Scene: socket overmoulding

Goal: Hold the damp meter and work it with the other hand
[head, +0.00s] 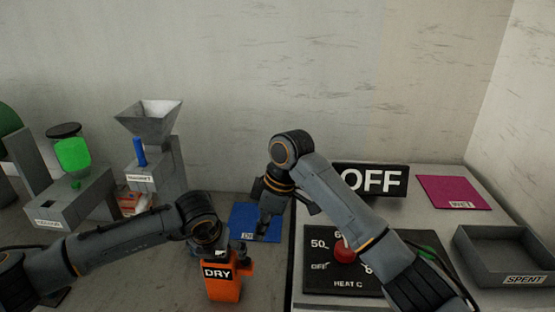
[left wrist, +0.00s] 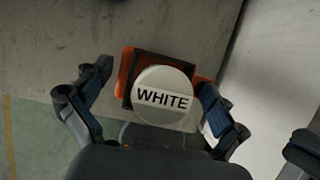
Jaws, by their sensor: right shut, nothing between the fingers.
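The damp meter, an orange body with a black DRY label (head: 223,284), stands upright in the lower middle of the head view, left of the heat panel. In the left wrist view its orange body (left wrist: 124,78) shows behind a round pale disc marked WHITE. My left gripper (head: 212,248) is at the top of the meter, its fingers either side of the body. The right-hand finger overlaps its edge; the left-hand finger is very near, and I cannot tell whether both touch. My right gripper (head: 264,226) is shut and empty over the blue mat, just beyond the meter.
The blue mat (head: 244,218) lies behind the meter. At right are a heat panel with a red knob (head: 344,250), an OFF sign (head: 376,180), a magenta WET mat (head: 458,190) and a SPENT tray (head: 507,258). A hopper machine (head: 150,150) stands back left.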

